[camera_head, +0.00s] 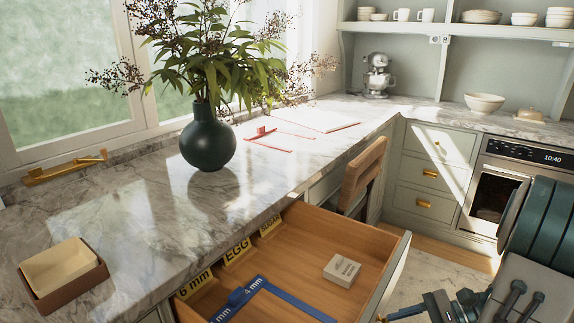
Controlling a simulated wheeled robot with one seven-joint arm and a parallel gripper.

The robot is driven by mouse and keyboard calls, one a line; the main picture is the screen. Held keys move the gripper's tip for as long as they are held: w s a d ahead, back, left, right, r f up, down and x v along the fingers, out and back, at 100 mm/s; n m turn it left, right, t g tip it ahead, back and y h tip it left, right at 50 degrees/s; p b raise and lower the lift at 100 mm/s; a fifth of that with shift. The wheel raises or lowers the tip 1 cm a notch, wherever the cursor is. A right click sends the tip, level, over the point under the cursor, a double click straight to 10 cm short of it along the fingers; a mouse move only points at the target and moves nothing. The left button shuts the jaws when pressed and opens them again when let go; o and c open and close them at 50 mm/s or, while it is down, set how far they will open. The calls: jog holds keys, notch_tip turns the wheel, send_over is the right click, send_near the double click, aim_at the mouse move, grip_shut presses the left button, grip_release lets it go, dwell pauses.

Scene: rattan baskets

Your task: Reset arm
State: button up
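My arm reaches in at the lower right with its teal links. What looks like my gripper (437,306) is at the bottom edge, to the right of the open drawer's front. It is partly cut off by the frame, so I cannot tell whether its fingers are open or shut. I see nothing held in it. The open wooden drawer (300,240) holds a small pale box (342,270) and a blue measuring tool (262,296). Yellow labels, including one reading EGG (237,253), stand along the drawer's left side.
The marble counter (120,225) carries a dark green vase (208,140) with branches, a brown box (65,277) and red-edged papers (318,118). A wooden chair (362,172) stands beyond the drawer. A built-in oven (500,190) is at the right, behind my arm.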

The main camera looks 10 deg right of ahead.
jog(key=s+a+r+n+h+p, duration=0.3)
jog(key=a+r+n+h+p, duration=0.5)
jog(key=a+r+n+h, duration=0.4)
jog(key=a+r+n, duration=0.3)
jog(key=r+n, duration=0.1)
jog(key=r, duration=0.1)
jog(key=shift+a+r+n, duration=0.25)
jog(key=shift+a+n, duration=0.05)
jog(key=shift+a, duration=0.05)
jog(key=shift+c, duration=0.2)
